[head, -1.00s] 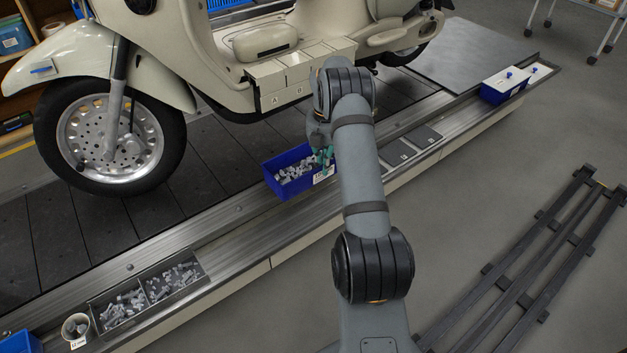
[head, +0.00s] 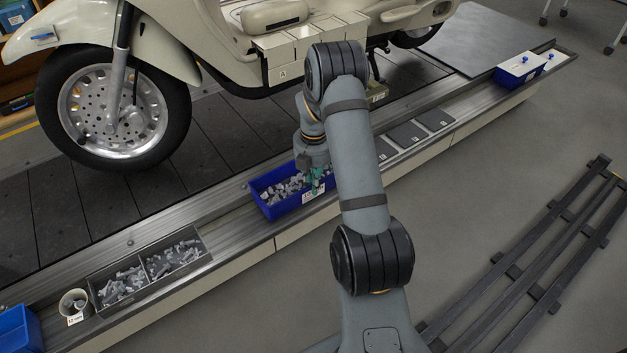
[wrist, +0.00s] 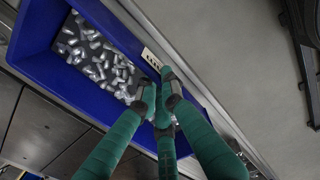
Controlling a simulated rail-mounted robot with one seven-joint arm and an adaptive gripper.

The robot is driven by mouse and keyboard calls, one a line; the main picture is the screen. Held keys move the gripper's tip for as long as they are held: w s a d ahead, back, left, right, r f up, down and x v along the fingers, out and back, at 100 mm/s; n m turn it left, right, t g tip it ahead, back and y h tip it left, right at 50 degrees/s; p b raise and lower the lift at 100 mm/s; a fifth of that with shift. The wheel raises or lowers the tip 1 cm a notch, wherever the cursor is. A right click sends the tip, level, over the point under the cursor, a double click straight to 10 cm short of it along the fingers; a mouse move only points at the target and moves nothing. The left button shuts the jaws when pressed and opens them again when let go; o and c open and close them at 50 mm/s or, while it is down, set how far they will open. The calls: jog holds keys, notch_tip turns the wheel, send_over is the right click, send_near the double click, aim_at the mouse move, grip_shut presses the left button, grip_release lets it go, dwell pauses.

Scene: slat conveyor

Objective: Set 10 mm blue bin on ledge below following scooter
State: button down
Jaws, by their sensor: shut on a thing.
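A blue bin (head: 256,194) holds many small grey metal parts and has a white label on its near side; the size is not readable. In the head view it is over or on the metal ledge (head: 225,235) beside the slat conveyor; I cannot tell whether it touches. My gripper (head: 317,178) is shut on the bin's near rim beside the label. In the wrist view the green fingers (wrist: 160,100) close at the rim of the bin (wrist: 95,98). The cream scooter (head: 160,45) stands on the conveyor behind; my arm hides part of the scene.
A two-part tray (head: 150,273) of grey parts and a labelled cup (head: 74,302) sit on the ledge at left, with another blue bin (head: 18,330) at the corner. Dark plates (head: 407,134) and a blue-and-white box (head: 520,68) lie right. A dark slatted rack (head: 530,260) is on the floor.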

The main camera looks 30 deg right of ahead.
jog(key=shift+w+f, duration=0.1)
jog(key=shift+f, duration=0.85)
jog(key=shift+f, duration=0.1)
jog(key=c, duration=2.4)
grip_release()
jog(key=shift+f+b, duration=0.15)
jog(key=shift+b, duration=0.15)
jog(key=o, duration=0.5)
jog(key=r+p, duration=0.1)
jog(key=r, duration=0.3)
jog(key=r+p, duration=0.2)
jog(key=r, duration=0.2)
jog(key=r+p, duration=0.1)
jog(key=r, duration=0.3)
jog(key=shift+s+r+p, duration=0.2)
jog(key=shift+s+p, duration=0.15)
jog(key=shift+p, duration=0.05)
